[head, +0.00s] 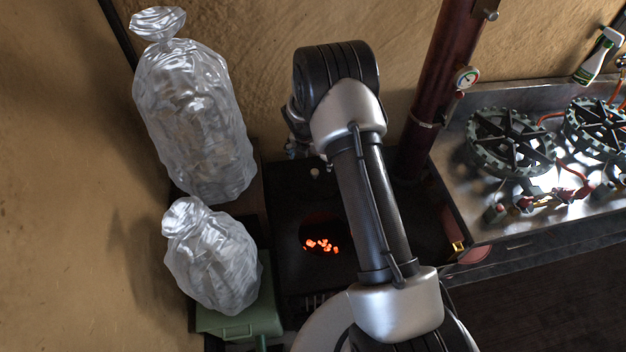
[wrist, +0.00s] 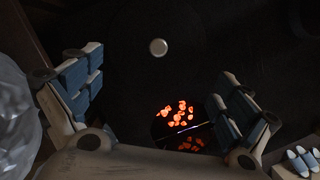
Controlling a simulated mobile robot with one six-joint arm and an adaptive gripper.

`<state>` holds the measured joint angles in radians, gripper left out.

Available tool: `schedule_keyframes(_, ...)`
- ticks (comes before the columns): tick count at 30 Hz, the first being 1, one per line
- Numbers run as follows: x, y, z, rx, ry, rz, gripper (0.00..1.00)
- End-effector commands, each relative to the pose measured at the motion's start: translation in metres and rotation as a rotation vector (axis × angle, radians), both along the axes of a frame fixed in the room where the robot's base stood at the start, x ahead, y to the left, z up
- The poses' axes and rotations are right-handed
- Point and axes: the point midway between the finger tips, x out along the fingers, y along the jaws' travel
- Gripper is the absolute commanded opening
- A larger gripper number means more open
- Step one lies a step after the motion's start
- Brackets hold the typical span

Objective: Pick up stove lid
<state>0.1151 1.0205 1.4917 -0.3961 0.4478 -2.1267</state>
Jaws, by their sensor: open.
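The stove lid shows in the wrist view as a very dark round disc with a pale round knob (wrist: 158,47), hard to tell from the black stove top. The knob also shows in the head view (head: 314,172), just left of my arm. My gripper (wrist: 158,72) is open and empty, its blue-padded fingers on either side of the knob in the wrist view, with a clear gap to each. Its height above the lid cannot be told. In the head view my arm hides most of the gripper. The black stove (head: 285,215) has a round opening with glowing coals (head: 322,246).
Two filled clear plastic bags (head: 195,120) (head: 213,262) stand left of the stove, the smaller on a green box (head: 243,322). A dark red flue pipe (head: 440,85) rises behind the stove. A steel gas cooker (head: 470,205) with burners stands at the right.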

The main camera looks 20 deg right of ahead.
Motion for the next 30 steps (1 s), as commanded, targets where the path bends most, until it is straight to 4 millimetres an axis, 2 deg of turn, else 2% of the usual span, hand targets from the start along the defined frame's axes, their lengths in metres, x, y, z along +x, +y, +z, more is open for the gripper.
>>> schedule_keyframes(1,0.002,-0.002,-0.015,0.0,0.001,-0.001,0.96)
schedule_keyframes(6,0.008,-0.009,-0.047,0.0,0.0,-0.001,0.96)
schedule_keyframes(9,0.011,-0.011,-0.058,0.0,-0.002,-0.001,0.96)
schedule_keyframes(17,0.014,-0.013,-0.071,0.0,-0.002,-0.001,0.96)
schedule_keyframes(25,0.02,-0.019,-0.11,0.0,0.0,-0.002,0.96)
schedule_keyframes(30,0.022,-0.02,-0.114,0.0,-0.002,-0.002,0.96)
